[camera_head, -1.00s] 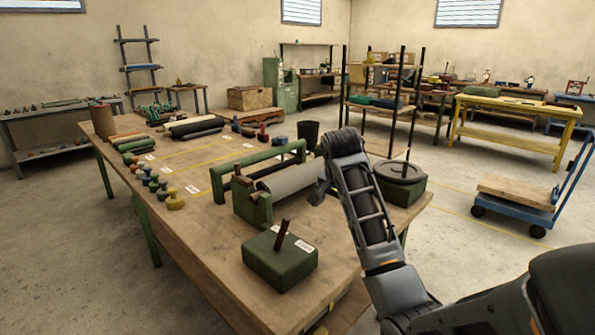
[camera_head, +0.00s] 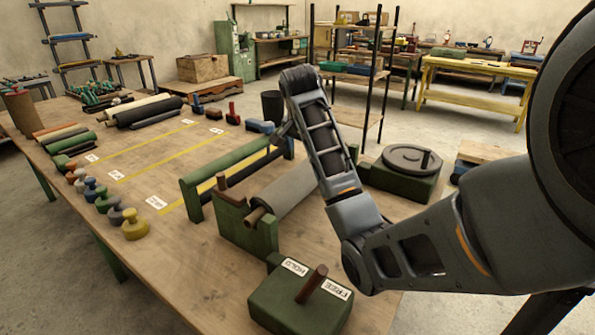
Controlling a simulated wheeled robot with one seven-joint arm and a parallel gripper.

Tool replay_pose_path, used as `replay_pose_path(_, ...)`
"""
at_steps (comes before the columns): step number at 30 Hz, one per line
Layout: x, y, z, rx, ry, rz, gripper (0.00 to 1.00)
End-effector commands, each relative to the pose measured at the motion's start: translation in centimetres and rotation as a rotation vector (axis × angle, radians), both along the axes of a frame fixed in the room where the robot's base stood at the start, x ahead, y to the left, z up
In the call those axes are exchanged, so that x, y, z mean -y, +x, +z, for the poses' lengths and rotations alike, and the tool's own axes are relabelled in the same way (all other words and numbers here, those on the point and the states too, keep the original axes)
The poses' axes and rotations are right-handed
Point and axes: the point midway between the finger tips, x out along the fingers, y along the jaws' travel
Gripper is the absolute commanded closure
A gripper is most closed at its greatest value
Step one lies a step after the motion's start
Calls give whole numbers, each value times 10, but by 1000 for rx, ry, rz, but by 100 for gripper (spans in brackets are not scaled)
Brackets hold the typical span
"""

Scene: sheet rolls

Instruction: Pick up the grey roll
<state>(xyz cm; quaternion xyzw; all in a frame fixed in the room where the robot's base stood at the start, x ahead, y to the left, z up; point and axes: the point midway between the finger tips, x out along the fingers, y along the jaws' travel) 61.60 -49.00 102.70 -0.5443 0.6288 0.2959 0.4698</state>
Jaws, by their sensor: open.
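A grey roll (camera_head: 287,196) with a brown core end lies in a green and brown stand (camera_head: 248,232) on the wooden table, partly behind my arm. A smaller grey roll (camera_head: 66,137) lies among the short rolls at the table's left. My gripper (camera_head: 283,129) shows only as a small dark part beside my raised arm, above and behind the stand. Most of it is hidden by the arm. It is open and apart from the grey roll.
A green box (camera_head: 301,300) with a lever and HOLD and FREE labels is at the front. A green rail frame (camera_head: 228,163) stands behind the roll. Several coloured weights (camera_head: 134,226) line the left edge. A green base with a round disc (camera_head: 405,178) is right. The yellow-lined tabletop is clear.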

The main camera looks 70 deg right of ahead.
Motion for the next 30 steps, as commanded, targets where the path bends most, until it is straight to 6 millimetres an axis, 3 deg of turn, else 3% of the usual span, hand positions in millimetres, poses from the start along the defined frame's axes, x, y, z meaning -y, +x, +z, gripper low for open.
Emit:
replay_pose_path(18, 24, 2, -66, -2, 2, -1, 0)
replay_pose_path(28, 26, 3, -72, 0, 0, 0, 0)
replay_pose_path(30, 26, 3, -72, 0, 0, 0, 7)
